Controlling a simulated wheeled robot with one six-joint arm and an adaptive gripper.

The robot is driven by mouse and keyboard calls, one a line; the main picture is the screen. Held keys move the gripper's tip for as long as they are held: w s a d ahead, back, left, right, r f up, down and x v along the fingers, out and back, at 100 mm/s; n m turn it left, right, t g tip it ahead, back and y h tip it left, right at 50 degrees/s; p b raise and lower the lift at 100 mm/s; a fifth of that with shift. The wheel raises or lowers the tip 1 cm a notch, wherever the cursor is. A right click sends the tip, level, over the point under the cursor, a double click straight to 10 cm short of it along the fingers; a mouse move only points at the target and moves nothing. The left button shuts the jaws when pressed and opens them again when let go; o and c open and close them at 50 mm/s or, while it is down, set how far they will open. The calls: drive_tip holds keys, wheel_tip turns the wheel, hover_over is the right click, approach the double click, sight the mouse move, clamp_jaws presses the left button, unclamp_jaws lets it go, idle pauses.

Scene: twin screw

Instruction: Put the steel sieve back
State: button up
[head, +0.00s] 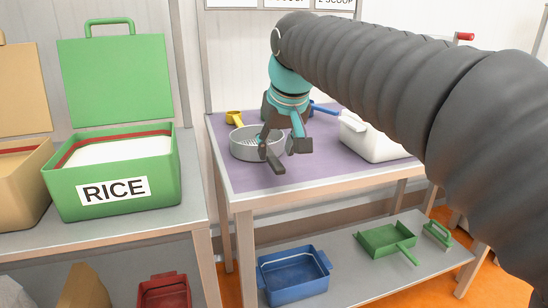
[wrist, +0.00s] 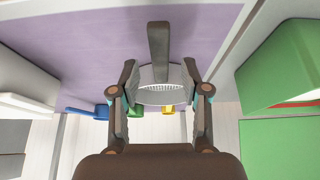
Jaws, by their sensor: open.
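The steel sieve (head: 243,148) is a round, shallow grey pan. It sits upright on the purple table top (head: 310,170), near its left end. My gripper (head: 284,152) is open and hangs at the sieve's right side, covering part of it in the head view. In the wrist view, the sieve (wrist: 165,90) shows between the spread fingers of my gripper (wrist: 159,66), with its mesh visible. Whether any finger touches the rim, I cannot tell.
A yellow scoop (head: 234,117) and a blue-handled scoop (head: 325,109) lie behind. A white container (head: 375,140) stands to the right. The green RICE bin (head: 165,185) stands on the left table.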

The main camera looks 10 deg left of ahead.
drive_tip(key=v, duration=0.7)
drive_tip(key=s+d+f+m, duration=0.1)
drive_tip(key=s+d+f, duration=0.15)
drive_tip(key=d, duration=0.35)
drive_tip(key=s+d+f+m+h, duration=0.1)
drive_tip(key=s+d+f, duration=0.1)
drive_tip(key=d+f, duration=0.25)
drive_tip(key=s+d+f+m, duration=0.1)
drive_tip(key=s+d+f, duration=0.1)
drive_tip(key=d, duration=0.4)
drive_tip(key=s+d+f+m, duration=0.1)
drive_tip(key=s+d+f, duration=0.4)
drive_tip(key=f, duration=0.2)
drive_tip(key=s+d+f+m+t+h, duration=0.1)
drive_tip(key=s+d+f+m, duration=0.1)
drive_tip(key=s+d+f, duration=0.3)
wheel_tip(320, 180, down, 4)
drive_tip(key=shift+s+d+r+h+p, duration=0.2)
drive_tip(key=shift+s+d+h+p, duration=0.15)
drive_tip(key=shift+s, duration=0.45)
drive_tip(key=shift+c, duration=0.4)
drive_tip(key=shift+a, duration=0.15)
